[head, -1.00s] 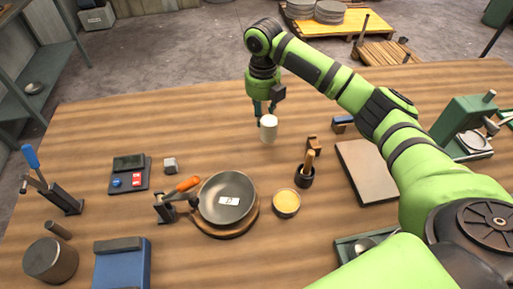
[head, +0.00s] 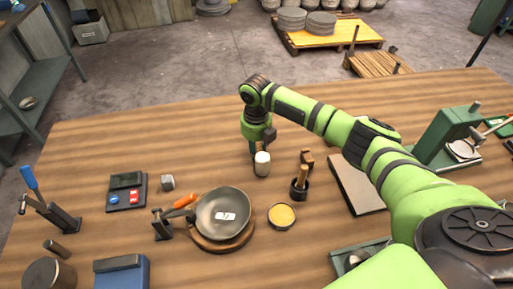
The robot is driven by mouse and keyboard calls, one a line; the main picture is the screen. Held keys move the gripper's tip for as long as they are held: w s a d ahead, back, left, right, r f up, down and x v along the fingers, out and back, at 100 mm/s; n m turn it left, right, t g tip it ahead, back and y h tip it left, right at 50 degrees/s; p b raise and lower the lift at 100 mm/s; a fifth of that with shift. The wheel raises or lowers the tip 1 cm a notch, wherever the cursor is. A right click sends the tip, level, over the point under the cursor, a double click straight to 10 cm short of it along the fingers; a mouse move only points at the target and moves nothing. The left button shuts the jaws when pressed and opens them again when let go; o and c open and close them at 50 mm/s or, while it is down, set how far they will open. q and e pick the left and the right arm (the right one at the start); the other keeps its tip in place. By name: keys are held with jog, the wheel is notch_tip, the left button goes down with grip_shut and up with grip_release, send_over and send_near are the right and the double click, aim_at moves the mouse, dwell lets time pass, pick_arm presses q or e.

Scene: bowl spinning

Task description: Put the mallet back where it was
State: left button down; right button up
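My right gripper (head: 261,148) points down over the middle of the table. It appears shut on a white cylinder (head: 262,164), which looks like the mallet's head. The handle is hidden by the gripper. Whether the cylinder touches the table I cannot tell. A grey metal bowl (head: 222,214) sits on a round wooden base in front and to the left, with a white label inside. My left gripper is not in view.
A dark cup (head: 299,190) with a wooden stick and a small bowl of yellow stuff (head: 281,217) stand near the bowl. A flat board (head: 356,185) lies right, under my arm. The table's back left is clear.

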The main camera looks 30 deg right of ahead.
jog(key=shift+o, duration=1.1)
jog(key=shift+r, duration=0.15)
notch_tip(320, 180, up, 12)
jog(key=b, duration=0.2)
